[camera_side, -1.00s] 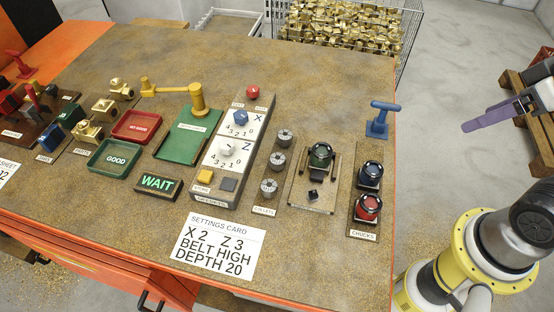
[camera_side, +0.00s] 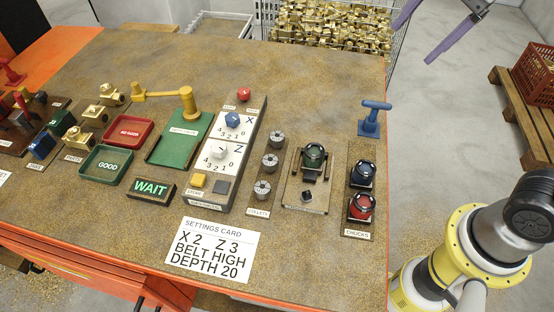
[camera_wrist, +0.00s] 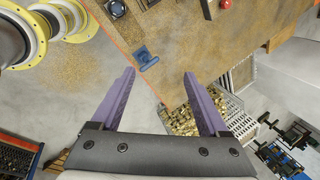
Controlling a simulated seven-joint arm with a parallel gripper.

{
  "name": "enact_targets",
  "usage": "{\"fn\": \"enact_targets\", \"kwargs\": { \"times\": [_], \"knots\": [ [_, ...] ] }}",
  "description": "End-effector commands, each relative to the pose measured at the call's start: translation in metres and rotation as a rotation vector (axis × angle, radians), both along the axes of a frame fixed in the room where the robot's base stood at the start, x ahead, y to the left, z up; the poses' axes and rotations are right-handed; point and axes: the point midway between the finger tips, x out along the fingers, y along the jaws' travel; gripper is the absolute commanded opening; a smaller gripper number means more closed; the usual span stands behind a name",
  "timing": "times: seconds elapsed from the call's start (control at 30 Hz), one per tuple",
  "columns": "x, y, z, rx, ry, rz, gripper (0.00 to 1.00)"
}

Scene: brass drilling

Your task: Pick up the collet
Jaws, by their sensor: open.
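Several grey, round, slotted collets stand in a row on a brown strip labelled COLLETS (camera_side: 257,212) in the side view. The far collet (camera_side: 277,138), the middle collet (camera_side: 271,162) and the near collet (camera_side: 263,190) are apart from each other. My gripper (camera_side: 412,40) is at the top right of the side view, high and beyond the table's right edge, far from the collets. In the wrist view its two purple fingers (camera_wrist: 160,75) are wide apart with nothing between them. No collet can be made out in the wrist view.
A blue T-handled tool (camera_side: 374,120) stands at the table's right edge, beside the chucks board (camera_side: 358,228). A wire basket of brass parts (camera_side: 340,25) is behind the table.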

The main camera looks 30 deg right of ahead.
Motion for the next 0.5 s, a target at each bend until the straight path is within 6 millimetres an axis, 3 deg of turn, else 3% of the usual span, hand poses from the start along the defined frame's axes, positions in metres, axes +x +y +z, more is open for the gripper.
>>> {"fn": "enact_targets", "kwargs": {
  "times": [0.1, 0.3, 0.5],
  "knots": [
    [0.043, 0.037, -0.006, 0.063, 0.085, -0.142, 0.78],
    [0.097, 0.111, -0.04, 0.09, 0.213, -0.29, 0.78],
    [0.118, 0.182, -0.097, 0.029, 0.307, -0.239, 0.78]
  ]
}}
